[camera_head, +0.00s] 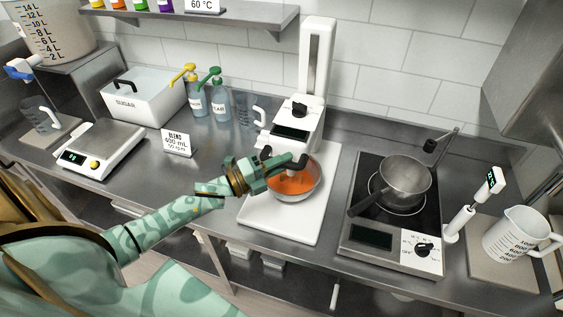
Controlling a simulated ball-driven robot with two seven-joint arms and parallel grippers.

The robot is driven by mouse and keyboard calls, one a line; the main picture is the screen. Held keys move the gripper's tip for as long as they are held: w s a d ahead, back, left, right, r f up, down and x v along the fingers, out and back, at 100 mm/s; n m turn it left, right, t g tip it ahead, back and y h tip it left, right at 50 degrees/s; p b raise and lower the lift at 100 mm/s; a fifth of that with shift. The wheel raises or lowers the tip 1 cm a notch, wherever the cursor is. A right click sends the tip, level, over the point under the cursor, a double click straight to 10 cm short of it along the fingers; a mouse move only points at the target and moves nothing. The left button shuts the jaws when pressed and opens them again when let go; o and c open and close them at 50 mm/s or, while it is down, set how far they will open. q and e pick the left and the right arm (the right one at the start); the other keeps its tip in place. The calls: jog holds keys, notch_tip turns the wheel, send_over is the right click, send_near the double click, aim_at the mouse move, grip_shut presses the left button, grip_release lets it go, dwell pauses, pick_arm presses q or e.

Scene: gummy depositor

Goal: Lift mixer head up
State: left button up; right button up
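The white mixer stands at the middle of the counter, with its tall column (316,58), its head (293,128) and its flat white base (268,226). A clear bowl with orange contents (297,183) sits under the head. My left gripper (284,166) is at the front of the head, by a dark handle, and overlaps the bowl's left rim in the picture. I cannot tell whether its fingers are closed on the handle. The head appears low, over the bowl. My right gripper is not in view.
A steel pot (405,178) sits on the hot plate (386,222) to the right. A measuring jug (513,234) stands at far right. A scale (101,148), a sugar bin (143,98), two pump bottles and a sign (178,143) stand left. A shelf hangs above.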

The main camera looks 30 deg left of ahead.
pick_arm(q)
grip_shut()
jog(key=shift+r, duration=0.2)
notch_tip(320, 180, up, 13)
jog(key=p, duration=1)
jog(key=shift+w+r, duration=0.1)
jog(key=o, duration=0.7)
grip_release()
jog(key=shift+c, duration=0.2)
